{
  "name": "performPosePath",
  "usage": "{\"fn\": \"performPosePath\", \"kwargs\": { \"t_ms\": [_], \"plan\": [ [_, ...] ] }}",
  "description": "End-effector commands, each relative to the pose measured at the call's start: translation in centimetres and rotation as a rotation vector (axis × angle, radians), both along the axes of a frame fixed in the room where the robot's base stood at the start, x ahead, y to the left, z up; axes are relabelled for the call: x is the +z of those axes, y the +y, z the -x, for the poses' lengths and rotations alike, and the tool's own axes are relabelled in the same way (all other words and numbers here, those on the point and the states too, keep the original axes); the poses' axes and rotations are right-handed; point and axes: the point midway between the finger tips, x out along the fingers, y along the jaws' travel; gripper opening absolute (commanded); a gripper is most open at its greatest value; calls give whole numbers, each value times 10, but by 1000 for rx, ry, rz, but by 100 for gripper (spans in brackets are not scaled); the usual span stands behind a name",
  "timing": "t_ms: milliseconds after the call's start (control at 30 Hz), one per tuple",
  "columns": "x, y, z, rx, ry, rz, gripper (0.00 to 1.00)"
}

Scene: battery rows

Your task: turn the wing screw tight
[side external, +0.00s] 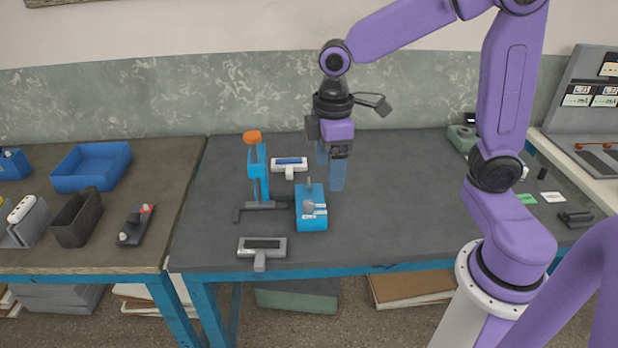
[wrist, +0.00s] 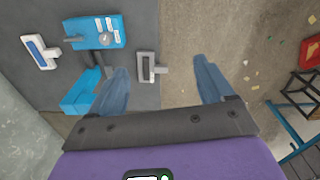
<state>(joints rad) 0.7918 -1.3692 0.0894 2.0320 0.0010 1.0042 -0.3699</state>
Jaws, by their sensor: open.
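A blue box (side external: 312,219) stands on the dark bench mat, with a grey upright post (side external: 309,184) and small pale labels. A small grey metal part on its top (side external: 309,207) looks like the wing screw, but it is too small to tell its turn. In the wrist view the blue box (wrist: 86,25) is at the upper left, with a round grey part (wrist: 105,39) on it. My gripper (side external: 330,178) is open and empty, pointing down, above and slightly behind and right of the box. Its fingers show apart in the wrist view (wrist: 162,72), away from the box.
A blue stand with an orange knob (side external: 252,137) rises left of the box. A display unit with a blue screen (side external: 290,163) lies behind, and one with a dark screen (side external: 262,246) in front. The mat right of the box is clear. A blue tray (side external: 91,168) sits on the left bench.

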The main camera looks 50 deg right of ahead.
Motion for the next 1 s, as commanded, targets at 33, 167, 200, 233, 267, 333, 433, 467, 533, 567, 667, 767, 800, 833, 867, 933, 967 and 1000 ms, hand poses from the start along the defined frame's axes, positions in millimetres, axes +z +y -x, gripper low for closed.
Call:
{"fn": "performPosePath", "kwargs": {
  "t_ms": [33,167,200,233,267,333,433,467,533,567,667,767,800,833,867,933,967,1000],
  "plan": [
    [-2,-8,-22,-24,4,3,81],
    [-5,-33,-73,-66,7,6,81],
    [-7,-43,-88,-78,9,7,81],
    [-9,-51,-98,-87,9,7,81],
    [-10,-60,-109,-96,10,7,81],
    [-14,-80,-130,-116,11,7,81],
    [-19,-106,-152,-138,13,8,81],
    [-21,-113,-157,-143,14,9,81],
    [-23,-126,-166,-152,14,9,81],
    [-24,-131,-169,-155,13,8,81],
    [-26,-139,-174,-160,14,9,81],
    [-31,-141,-175,-160,15,9,81],
    [-35,-141,-174,-161,17,9,81],
    [-38,-142,-174,-161,17,9,81],
    [-42,-142,-174,-161,18,8,81],
    [-53,-141,-174,-161,18,9,81],
    [-58,-141,-173,-161,19,9,81],
    [-66,-141,-174,-162,19,9,81]
  ]
}}
